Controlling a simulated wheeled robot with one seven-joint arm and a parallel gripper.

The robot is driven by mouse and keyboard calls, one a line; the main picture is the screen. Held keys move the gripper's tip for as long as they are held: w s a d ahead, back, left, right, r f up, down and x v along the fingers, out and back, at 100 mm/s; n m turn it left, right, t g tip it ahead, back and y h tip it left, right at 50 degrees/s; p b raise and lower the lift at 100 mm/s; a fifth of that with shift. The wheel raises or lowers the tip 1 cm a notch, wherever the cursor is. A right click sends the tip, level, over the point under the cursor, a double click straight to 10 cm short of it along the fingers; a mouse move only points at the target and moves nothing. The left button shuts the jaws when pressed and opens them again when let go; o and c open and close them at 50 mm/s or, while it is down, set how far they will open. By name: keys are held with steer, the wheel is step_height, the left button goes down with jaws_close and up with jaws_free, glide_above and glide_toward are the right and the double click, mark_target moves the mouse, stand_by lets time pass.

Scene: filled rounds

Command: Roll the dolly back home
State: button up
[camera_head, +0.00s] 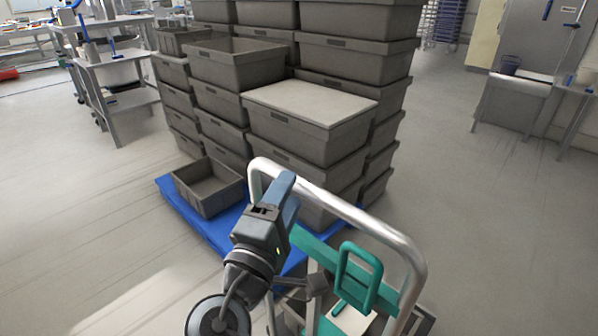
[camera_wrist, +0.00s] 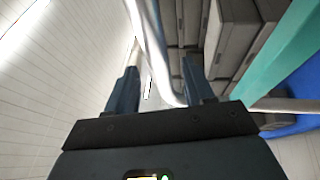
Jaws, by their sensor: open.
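The dolly shows as a bent silver tube handle (camera_head: 350,207) with a teal crossbar (camera_head: 318,252) below it, at the lower middle of the head view. Its lower part is mostly hidden by my arm and the frame edge. My gripper (camera_head: 284,184) is open at the left part of the handle. In the wrist view, the silver tube (camera_wrist: 152,40) runs between my two open fingers (camera_wrist: 160,68) and bends toward the right finger. I cannot tell whether it touches them. The teal bar (camera_wrist: 275,62) lies to the right.
A blue platform (camera_head: 172,195) carries tall stacks of grey crates (camera_head: 305,132) just beyond the handle; an open crate (camera_head: 208,188) sits at its front left. A teal loop (camera_head: 372,262) stands beside the handle. Tables stand far left and right. Floor is clear on both sides.

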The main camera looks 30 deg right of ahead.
steer(key=shift+p+x, duration=0.4)
steer(key=shift+x, duration=2.35)
steer(key=shift+c, duration=0.3)
jaws_close()
